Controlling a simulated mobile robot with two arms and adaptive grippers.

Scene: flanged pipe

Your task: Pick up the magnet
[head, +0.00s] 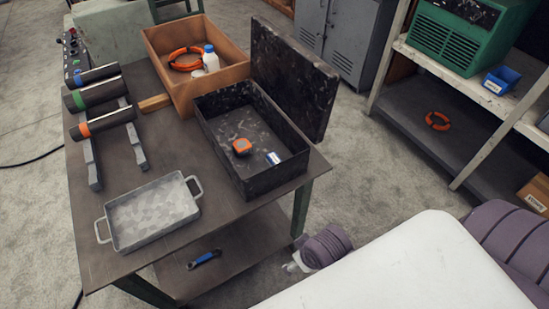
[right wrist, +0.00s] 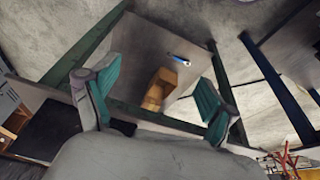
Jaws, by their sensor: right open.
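I cannot tell for sure which thing is the magnet. An open black metal box (head: 281,183) on the workbench holds a small orange and dark object (head: 242,146) and a small blue and white piece (head: 273,158), lying apart on its floor. My right gripper (head: 295,264) is low beside the bench's right edge, below the tabletop and away from the box. In the right wrist view its teal-padded fingers (right wrist: 158,88) are spread wide with nothing between them. My left gripper is not in view.
A grey tray (head: 150,212) stands at the bench's front, pipes (head: 97,95) on rails at left. A wooden crate (head: 170,45) is behind. The black box's lid (head: 292,75) stands upright. A blue tool (head: 205,258) lies on the lower shelf. Shelving (head: 450,105) stands right.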

